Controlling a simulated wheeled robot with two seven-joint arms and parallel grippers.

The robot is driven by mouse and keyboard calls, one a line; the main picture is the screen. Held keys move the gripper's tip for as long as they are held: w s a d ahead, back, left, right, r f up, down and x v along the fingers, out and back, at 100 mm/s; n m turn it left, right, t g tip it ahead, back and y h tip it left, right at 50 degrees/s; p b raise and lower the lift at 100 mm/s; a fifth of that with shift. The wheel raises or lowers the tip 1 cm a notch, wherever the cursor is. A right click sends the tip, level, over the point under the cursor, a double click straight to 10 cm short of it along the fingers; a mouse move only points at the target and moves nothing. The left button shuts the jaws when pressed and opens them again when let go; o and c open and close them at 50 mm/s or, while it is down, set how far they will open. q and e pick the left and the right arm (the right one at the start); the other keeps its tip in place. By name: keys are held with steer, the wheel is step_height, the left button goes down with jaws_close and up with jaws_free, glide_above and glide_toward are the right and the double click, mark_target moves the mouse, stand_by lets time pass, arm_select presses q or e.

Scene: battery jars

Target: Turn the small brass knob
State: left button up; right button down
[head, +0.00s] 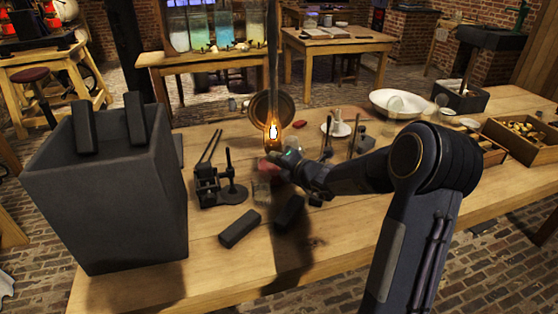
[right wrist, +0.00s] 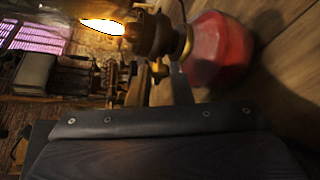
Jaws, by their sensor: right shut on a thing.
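An oil lamp with a lit flame (head: 273,131) stands on the workbench in the head view. Its red base (head: 268,165) is partly hidden by my right gripper (head: 284,162). In the right wrist view the red base (right wrist: 218,48) and the brass burner (right wrist: 150,38) show close up. The small brass knob (right wrist: 187,42) is at the burner's side, by the tip of a grey finger. My right gripper is shut on the knob, though the contact itself is hard to see. My left gripper is in neither view.
A large dark grey jar (head: 110,185) with two black bars stands at the left. A small stand (head: 232,180) and black blocks (head: 240,228) lie near the lamp. A white bowl (head: 398,103) and wooden trays (head: 525,138) are at the right. The front bench edge is mostly clear.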

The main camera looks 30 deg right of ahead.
steer(key=shift+w+a+r+n+g+h+b, duration=0.1)
steer(key=shift+a+n+g+h+b, duration=0.05)
steer(key=shift+n+g+h+b, duration=0.95)
steer(key=shift+w+a+r+n+g+h+b, duration=0.15)
steer(key=shift+n+g+h+b, duration=0.35)
steer(key=shift+n+h+b, duration=0.5)
steer(key=shift+s+a+r+n+g+h+b, duration=0.15)
steer(key=shift+n+g+h+b, duration=0.8)
steer(key=shift+n, duration=0.65)
steer(key=shift+w+f+h, duration=0.1)
steer(key=shift+h, duration=0.15)
steer(key=c, duration=1.3)
jaws_free()
steer(key=p+v, duration=0.1)
steer(key=v, duration=0.7)
steer(key=shift+p, duration=0.3)
